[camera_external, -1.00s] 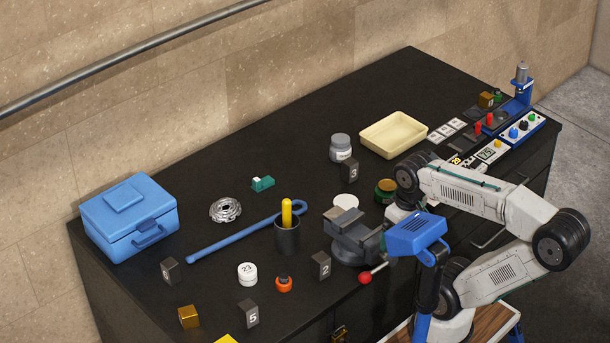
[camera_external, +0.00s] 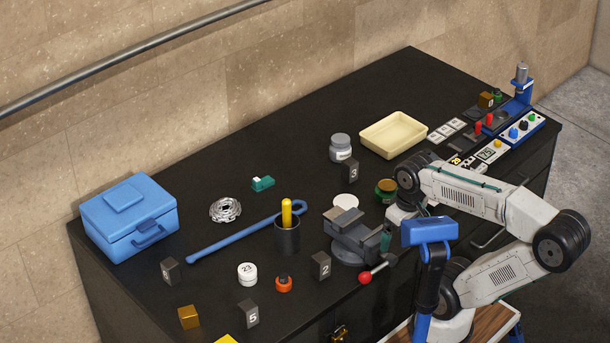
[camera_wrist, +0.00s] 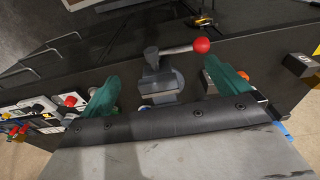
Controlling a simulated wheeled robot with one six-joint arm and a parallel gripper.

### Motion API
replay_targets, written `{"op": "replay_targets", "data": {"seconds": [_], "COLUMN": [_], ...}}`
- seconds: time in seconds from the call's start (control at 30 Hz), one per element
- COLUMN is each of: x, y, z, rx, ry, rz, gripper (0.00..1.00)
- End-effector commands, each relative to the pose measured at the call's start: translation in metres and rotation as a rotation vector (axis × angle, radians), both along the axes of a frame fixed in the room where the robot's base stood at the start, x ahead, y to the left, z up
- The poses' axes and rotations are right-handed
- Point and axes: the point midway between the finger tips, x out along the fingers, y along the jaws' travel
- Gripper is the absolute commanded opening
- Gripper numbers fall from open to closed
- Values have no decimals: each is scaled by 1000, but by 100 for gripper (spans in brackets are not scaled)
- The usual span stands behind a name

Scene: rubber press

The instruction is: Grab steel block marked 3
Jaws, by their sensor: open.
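The steel block marked 3 (camera_external: 350,170) stands upright on the black bench in the external view, just in front of a grey jar. I cannot make it out in the wrist view. My gripper (camera_wrist: 165,85) is open and empty, its two green fingers spread wide in the wrist view. In the external view one green finger of my gripper (camera_external: 386,239) shows beside the grey vise (camera_external: 352,236), nearer the camera than block 3. The vise also appears between the fingers in the wrist view (camera_wrist: 160,82).
A block marked 2 (camera_external: 321,266) stands left of the vise. The grey jar (camera_external: 340,147), a green-sided jar (camera_external: 386,190) and a white disc (camera_external: 345,201) are near block 3. A cream tray (camera_external: 394,135) lies behind. The vise's red-knobbed handle (camera_external: 366,277) sticks out in front.

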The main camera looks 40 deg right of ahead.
Motion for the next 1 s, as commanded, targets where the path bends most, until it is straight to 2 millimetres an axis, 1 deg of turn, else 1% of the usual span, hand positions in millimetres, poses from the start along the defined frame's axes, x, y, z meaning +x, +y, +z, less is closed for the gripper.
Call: {"op": "replay_targets", "data": {"seconds": [0.27,0.3,0.37,0.4,0.43,0.67,0.77,0.87,0.97,1.0], "x": [0,0,0,0,0,0,4,17,41,54], "y": [0,0,0,0,0,0,-2,-12,-28,-36], "z": [0,0,0,0,0,0,1,5,9,11], "rx": [0,0,0,0,0,0,-13,-63,-151,-192], "ry": [0,0,0,0,0,0,9,41,99,128], "rz": [0,0,0,0,0,0,12,54,135,176], "gripper": [100,94,78,67,62,62,62,62,62,62]}}
